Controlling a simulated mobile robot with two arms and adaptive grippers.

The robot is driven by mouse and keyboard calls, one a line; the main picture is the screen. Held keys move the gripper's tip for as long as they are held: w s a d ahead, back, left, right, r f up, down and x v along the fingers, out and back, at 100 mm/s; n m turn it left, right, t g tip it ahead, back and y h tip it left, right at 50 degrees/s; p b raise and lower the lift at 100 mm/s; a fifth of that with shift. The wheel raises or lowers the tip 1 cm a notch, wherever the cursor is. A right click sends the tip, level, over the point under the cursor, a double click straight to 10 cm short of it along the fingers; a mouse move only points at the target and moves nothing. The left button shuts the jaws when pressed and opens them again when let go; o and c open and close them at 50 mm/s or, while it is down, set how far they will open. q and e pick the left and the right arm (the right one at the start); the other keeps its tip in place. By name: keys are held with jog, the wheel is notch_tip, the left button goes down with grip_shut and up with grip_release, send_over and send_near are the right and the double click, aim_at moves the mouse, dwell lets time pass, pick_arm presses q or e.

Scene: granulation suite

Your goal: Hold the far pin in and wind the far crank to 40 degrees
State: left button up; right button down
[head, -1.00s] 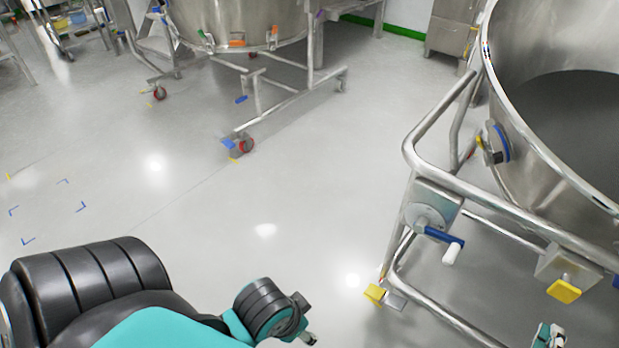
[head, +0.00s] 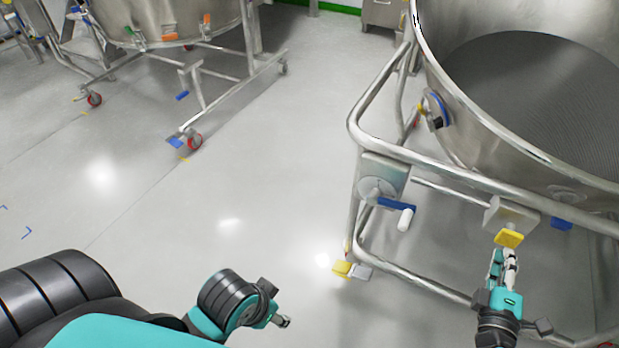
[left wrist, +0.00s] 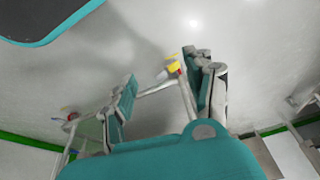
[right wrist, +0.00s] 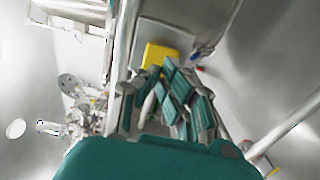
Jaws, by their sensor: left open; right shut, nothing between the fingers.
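A crank with a blue arm (head: 397,204) and a white handle (head: 405,220) sits on a round grey plate (head: 377,189) at the left corner post of the vessel's frame. A yellow pin knob (head: 509,238) hangs at the front of a grey block (head: 511,214) on the frame rail, right of the crank. My right gripper (head: 503,262) is shut and empty, pointing up just below the yellow knob. In the right wrist view its fingers (right wrist: 182,100) lie close to the yellow knob (right wrist: 159,55); contact cannot be told. My left gripper (head: 283,321) is open, low and left of the crank (left wrist: 165,95).
The large steel vessel (head: 470,120) and its tubular frame (head: 365,110) fill the right side. A yellow pedal (head: 342,268) is near the floor below the crank. Another wheeled vessel (head: 170,18) stands at the upper left. The floor between is clear.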

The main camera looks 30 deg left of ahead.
pick_arm(q)
jog(key=m+t, duration=1.2)
jog(key=m, duration=0.2)
send_near(403, 228)
notch_tip(403, 228, down, 2)
jog(key=x, duration=0.4)
jog(key=r+x, duration=0.1)
jog(key=x, duration=0.6)
jog(key=shift+w+r, duration=0.35)
jog(key=shift+w, duration=0.15)
jog(key=shift+a, duration=0.1)
pick_arm(e)
jog(key=shift+w, duration=0.1)
pick_arm(q)
jog(key=shift+s, duration=0.1)
pick_arm(e)
jog(key=shift+w, duration=2.3)
pick_arm(q)
grip_shut()
